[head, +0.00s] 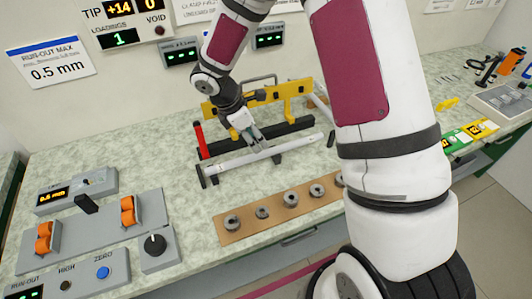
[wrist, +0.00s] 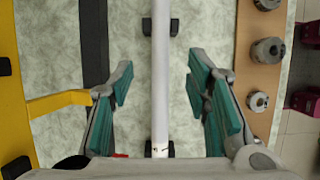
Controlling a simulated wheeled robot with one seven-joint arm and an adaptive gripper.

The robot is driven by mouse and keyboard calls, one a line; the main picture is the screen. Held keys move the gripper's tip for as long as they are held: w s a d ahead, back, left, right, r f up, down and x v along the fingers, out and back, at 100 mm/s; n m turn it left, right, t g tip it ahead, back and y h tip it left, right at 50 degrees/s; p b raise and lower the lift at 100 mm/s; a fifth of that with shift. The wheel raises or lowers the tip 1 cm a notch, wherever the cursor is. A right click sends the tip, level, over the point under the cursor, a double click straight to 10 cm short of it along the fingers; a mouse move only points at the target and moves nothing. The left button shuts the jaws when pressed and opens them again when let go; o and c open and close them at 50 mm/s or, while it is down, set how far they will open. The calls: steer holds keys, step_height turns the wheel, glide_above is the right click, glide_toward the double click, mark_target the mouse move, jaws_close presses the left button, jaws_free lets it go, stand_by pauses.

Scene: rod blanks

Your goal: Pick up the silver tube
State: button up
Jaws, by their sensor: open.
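The silver tube (head: 298,143) lies level on low dark supports on the bench, near its middle. In the wrist view the tube (wrist: 160,95) runs top to bottom through the centre, with a dark support under it near the top and another near the bottom. My gripper (head: 261,143) is above the tube, pointing down. In the wrist view my gripper (wrist: 161,72) is open, one teal-padded finger on each side of the tube, with clear gaps. Nothing is between the pads except the tube's line; whether it lies at pad height I cannot tell.
A black bar (head: 290,127) lies behind the tube, and a yellow frame (head: 292,91) stands beyond it. A brown board (head: 270,222) with several metal rings is in front. A control panel with orange clamps (head: 128,211) is at the left.

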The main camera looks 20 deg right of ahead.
mark_target(265, 151)
steer(key=x, duration=0.7)
steer(key=shift+f+p, duration=0.2)
steer(key=shift+p, duration=0.15)
jaws_close()
